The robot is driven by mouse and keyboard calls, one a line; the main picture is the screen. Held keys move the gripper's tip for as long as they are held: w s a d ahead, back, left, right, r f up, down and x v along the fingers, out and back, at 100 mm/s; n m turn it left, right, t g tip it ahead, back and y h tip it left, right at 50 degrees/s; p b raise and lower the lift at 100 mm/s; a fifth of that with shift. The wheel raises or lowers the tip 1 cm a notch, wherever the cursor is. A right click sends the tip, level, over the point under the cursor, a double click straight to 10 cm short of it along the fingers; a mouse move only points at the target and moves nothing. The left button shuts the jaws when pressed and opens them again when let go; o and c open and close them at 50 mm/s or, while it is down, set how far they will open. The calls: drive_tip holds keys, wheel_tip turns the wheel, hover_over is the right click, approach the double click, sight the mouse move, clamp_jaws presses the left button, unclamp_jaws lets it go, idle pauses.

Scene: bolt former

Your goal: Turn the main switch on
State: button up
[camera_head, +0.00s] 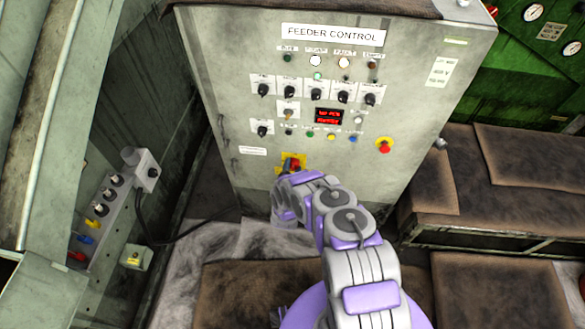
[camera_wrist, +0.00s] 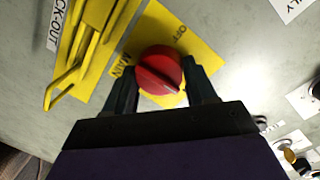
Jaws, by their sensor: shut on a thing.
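The main switch is a red rotary knob on a yellow plate low on the grey feeder control cabinet. In the wrist view the red knob (camera_wrist: 160,70) sits between my gripper's two dark fingers, and the yellow plate (camera_wrist: 165,22) shows the words MAIN and OFF. My gripper (camera_wrist: 162,78) is shut on the knob, one finger on each side. In the head view the knob (camera_head: 292,165) shows just beyond the end of my arm, which partly covers the yellow plate (camera_head: 303,159). My fingertips are hard to make out in that view.
The cabinet (camera_head: 225,90) carries black selector knobs, a red display (camera_head: 329,116) and a red emergency button (camera_head: 384,145). In the wrist view a yellow lock-out bracket (camera_wrist: 75,70) stands close left of my gripper.

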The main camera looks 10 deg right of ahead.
drive_tip(key=shift+s+f+m, duration=0.1)
drive_tip(key=shift+f+m, duration=0.05)
drive_tip(key=shift+m, duration=0.15)
idle(0.4)
drive_tip(key=o, duration=0.9)
drive_tip(key=shift+o, duration=0.7)
drive_tip(key=p+v, duration=0.1)
drive_tip(key=v, duration=1.6)
drive_tip(key=shift+p, duration=0.35)
drive_tip(key=shift+a, duration=0.1)
